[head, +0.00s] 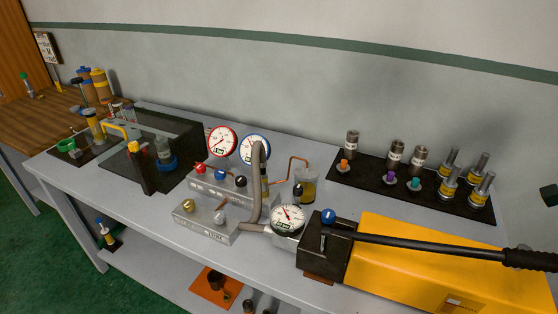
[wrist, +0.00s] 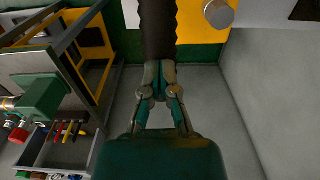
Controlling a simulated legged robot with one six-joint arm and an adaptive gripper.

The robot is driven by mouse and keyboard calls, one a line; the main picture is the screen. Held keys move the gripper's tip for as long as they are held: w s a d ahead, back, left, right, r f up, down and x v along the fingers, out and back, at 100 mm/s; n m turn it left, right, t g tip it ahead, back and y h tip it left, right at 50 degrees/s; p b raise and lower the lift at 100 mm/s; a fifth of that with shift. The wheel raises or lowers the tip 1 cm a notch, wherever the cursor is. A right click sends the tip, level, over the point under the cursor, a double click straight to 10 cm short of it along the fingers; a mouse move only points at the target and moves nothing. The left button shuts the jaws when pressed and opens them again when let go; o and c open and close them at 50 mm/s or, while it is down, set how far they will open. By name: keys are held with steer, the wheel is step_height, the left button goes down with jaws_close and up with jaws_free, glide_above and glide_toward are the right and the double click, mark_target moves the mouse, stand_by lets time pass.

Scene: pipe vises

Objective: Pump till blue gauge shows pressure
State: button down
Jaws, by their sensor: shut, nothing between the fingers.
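The yellow hand pump (head: 450,265) lies at the front right of the bench. Its long black lever (head: 430,243) reaches right, almost level, to a ribbed black grip (head: 530,260). The blue-rimmed gauge (head: 253,148) stands behind a grey hose that covers part of its face; its needle is too small to read. In the wrist view, my gripper (wrist: 160,78) is shut, its fingertips at the lower end of the ribbed grip (wrist: 157,30). I cannot tell whether they touch it. My gripper is not clearly visible in the head view.
A red-rimmed gauge (head: 221,141) stands left of the blue one. A white-faced gauge (head: 288,217) sits at the pump's front. A valve block (head: 207,222) with knobs stands left of it. A black tray (head: 410,190) with several fittings lies behind the pump.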

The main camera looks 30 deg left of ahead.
steer(key=shift+d+f, duration=0.25)
steer(key=shift+f, duration=0.8)
steer(key=shift+a+r, duration=0.3)
steer(key=shift+r, duration=1.1)
steer(key=shift+a+r, duration=0.35)
steer(key=shift+r, duration=1)
steer(key=shift+a+r, duration=0.3)
steer(key=shift+r, duration=1.1)
step_height(320, 180, up, 5)
steer(key=s+a+f+n+t, duration=0.3)
steer(key=s+a+f+n, duration=0.3)
steer(key=s+a+n, duration=0.35)
steer(key=s+a+f+n+t, duration=0.2)
steer(key=s+a+f+n, duration=0.1)
steer(key=s+f+n, duration=0.5)
steer(key=shift+s+a+f+t, duration=0.2)
steer(key=shift+s+f+t, duration=0.1)
steer(key=shift+s+f, duration=0.6)
steer(key=shift+w, duration=0.15)
